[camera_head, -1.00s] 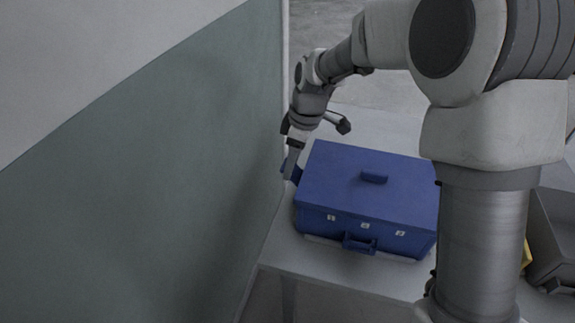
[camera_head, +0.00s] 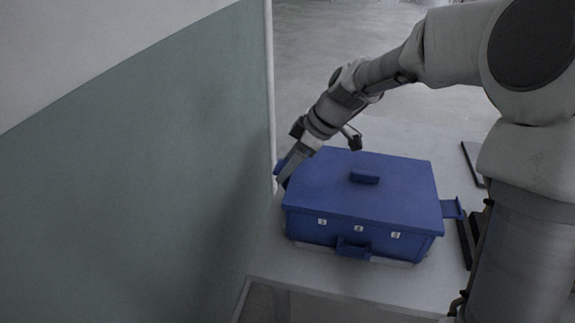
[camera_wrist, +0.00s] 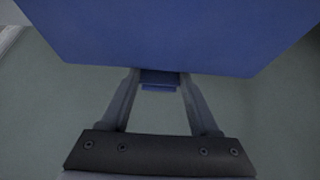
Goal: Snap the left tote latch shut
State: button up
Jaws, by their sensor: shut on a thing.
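A blue tote (camera_head: 380,185) with a closed lid and a small top handle stands on a light table. Its left latch (camera_head: 279,167) is a blue flap at the left side; in the wrist view (camera_wrist: 158,79) it shows between the fingers, below the tote lid (camera_wrist: 175,35). My gripper (camera_head: 284,179) reaches down at the tote's left side with its fingers closed on that latch; the fingertips also show in the wrist view (camera_wrist: 159,76). The latch is partly covered by the fingers, and whether it lies flush against the tote cannot be told. The right latch (camera_head: 452,208) sticks out sideways.
A green and white wall (camera_head: 150,190) stands close on the left. The tabletop (camera_head: 325,292) is bare in front of the tote. A dark flat object (camera_head: 473,163) lies at the right behind it. A front handle (camera_head: 353,249) protrudes from the tote.

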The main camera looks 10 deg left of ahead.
jog(key=shift+a+r, duration=0.15)
jog(key=o, duration=1.4)
jog(key=p+v, duration=0.4)
jog(key=v, duration=1.3)
jog(key=shift+s+r, duration=0.1)
jog(key=shift+r, duration=0.05)
jog(key=shift+o, duration=0.2)
